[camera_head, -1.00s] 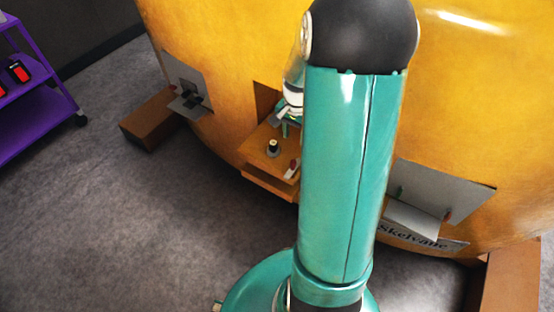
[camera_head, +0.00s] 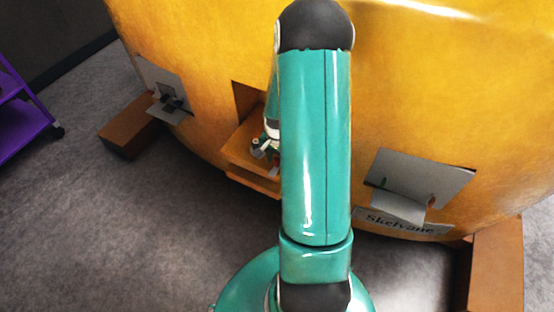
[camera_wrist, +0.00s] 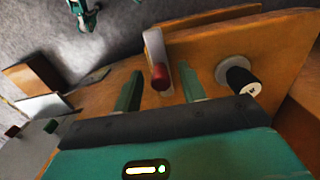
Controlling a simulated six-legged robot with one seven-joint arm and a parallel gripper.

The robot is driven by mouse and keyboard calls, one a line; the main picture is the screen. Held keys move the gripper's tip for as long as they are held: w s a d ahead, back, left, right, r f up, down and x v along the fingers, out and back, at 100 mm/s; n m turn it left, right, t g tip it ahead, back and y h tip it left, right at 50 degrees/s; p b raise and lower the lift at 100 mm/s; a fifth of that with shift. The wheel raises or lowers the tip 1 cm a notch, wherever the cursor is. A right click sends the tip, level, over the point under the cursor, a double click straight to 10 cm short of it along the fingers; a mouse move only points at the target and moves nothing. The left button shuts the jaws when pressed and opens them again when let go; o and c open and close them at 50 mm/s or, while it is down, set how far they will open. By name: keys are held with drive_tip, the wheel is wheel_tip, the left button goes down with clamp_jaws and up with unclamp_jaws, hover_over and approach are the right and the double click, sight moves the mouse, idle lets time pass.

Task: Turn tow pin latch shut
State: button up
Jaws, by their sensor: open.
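The tow pin latch (camera_wrist: 153,45) is a pale lever with a red knob on its end, seen in the wrist view on the orange bracket (camera_wrist: 210,45). My gripper (camera_wrist: 160,72) is open, with one teal finger on each side of the red knob; I cannot tell whether either finger touches it. The tow pin (camera_wrist: 240,80), black with a pale top and a grey collar, stands in the bracket to the right of the right finger. In the head view my gripper (camera_head: 266,148) is small and partly hidden by my arm, over the bracket at the yellow casting.
The large yellow casting (camera_head: 420,90) fills the back. A grey plate with a shelf (camera_head: 420,180) is at right, above the "Skelvane" label (camera_head: 400,223). Another grey plate (camera_head: 163,90) and a brown block (camera_head: 130,132) are at left. A purple cart (camera_head: 20,115) stands far left; grey floor is open between.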

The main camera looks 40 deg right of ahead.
drive_tip(key=shift+f, duration=0.2)
drive_tip(key=shift+c, duration=0.4)
clamp_jaws()
